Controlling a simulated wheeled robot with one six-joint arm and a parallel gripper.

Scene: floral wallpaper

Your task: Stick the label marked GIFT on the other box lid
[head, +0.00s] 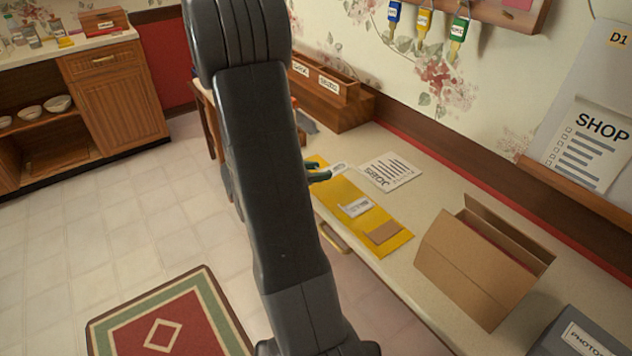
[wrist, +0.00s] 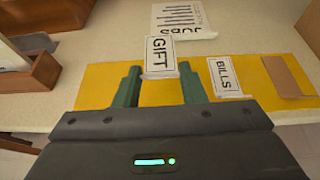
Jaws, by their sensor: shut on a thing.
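The white label marked GIFT (wrist: 160,57) stands between the fingertips of my gripper (wrist: 160,76) in the wrist view. The green fingers are shut on it and hold it over the yellow mat (wrist: 98,84). In the head view my gripper (head: 322,173) shows beside my arm, with the pale label (head: 338,167) at its tip. A dark grey box lid (head: 585,338) at the lower right of the head view bears a label beginning PHOTO. An open cardboard box (head: 470,268) stands on the counter. My arm hides part of the counter, and I see no other lid clearly.
On the mat lie a BILLS label (wrist: 225,77) and a brown flat piece (wrist: 282,76). A JOBS sheet (head: 391,171) lies behind it. Wooden trays (head: 333,95) stand at the back. Bare counter (head: 425,205) lies between the mat and the cardboard box.

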